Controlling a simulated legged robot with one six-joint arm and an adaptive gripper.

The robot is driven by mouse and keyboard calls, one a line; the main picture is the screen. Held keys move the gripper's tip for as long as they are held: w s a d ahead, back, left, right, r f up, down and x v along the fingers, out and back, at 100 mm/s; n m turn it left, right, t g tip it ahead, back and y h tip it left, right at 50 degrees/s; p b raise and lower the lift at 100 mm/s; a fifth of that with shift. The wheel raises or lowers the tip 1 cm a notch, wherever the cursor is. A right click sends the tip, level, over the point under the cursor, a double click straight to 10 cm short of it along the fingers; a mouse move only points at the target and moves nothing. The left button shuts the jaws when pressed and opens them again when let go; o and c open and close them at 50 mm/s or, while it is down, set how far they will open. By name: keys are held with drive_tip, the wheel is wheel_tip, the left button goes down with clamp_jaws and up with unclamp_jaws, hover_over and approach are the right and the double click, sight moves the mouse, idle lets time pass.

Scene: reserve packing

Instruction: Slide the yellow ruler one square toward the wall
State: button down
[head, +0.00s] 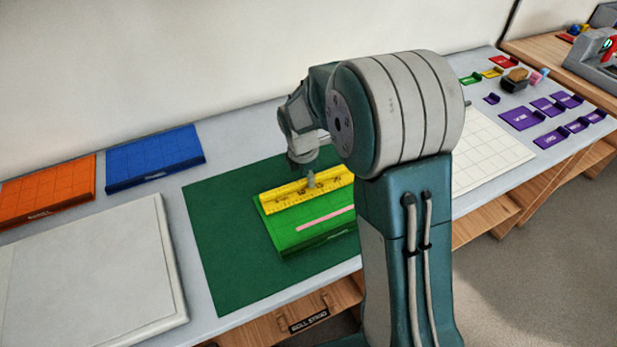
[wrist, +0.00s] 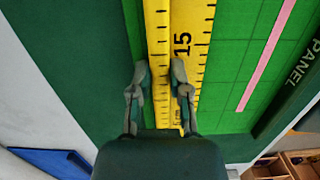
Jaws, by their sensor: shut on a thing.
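The yellow ruler (head: 284,199) lies along the wall-side edge of the bright green gridded panel (head: 300,236). In the wrist view, the ruler (wrist: 190,28) has a raised strip along one side. My gripper (head: 311,181) points down onto the ruler; in the wrist view, its fingers (wrist: 160,84) stand on either side of the raised strip, shut on it. My arm hides the ruler's right end and the panel's right part in the head view.
A pink strip (head: 326,218) lies on the panel nearer the front. The panel rests on a dark green mat (head: 225,250). Blue (head: 155,158) and orange (head: 50,190) panels and a grey board (head: 90,275) stand left. A white gridded sheet (head: 490,155) and purple pieces (head: 522,119) lie right.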

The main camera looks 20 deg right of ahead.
drive_tip(key=shift+f, duration=0.2)
drive_tip(key=c, duration=0.5)
unclamp_jaws()
drive_tip(key=shift+w+a+f, duration=0.1)
wheel_tip(320, 180, up, 12)
drive_tip(key=a+f, duration=0.1)
drive_tip(key=a, duration=0.1)
drive_tip(key=s+d+r+m+t, duration=0.2)
drive_tip(key=s+r+m, duration=0.75)
drive_tip(key=s, duration=0.25)
drive_tip(key=s+d+f+m+t+y, duration=0.1)
drive_tip(key=s+m+t, duration=0.2)
drive_tip(key=s+m, duration=0.8)
drive_tip(key=shift+s, duration=0.85)
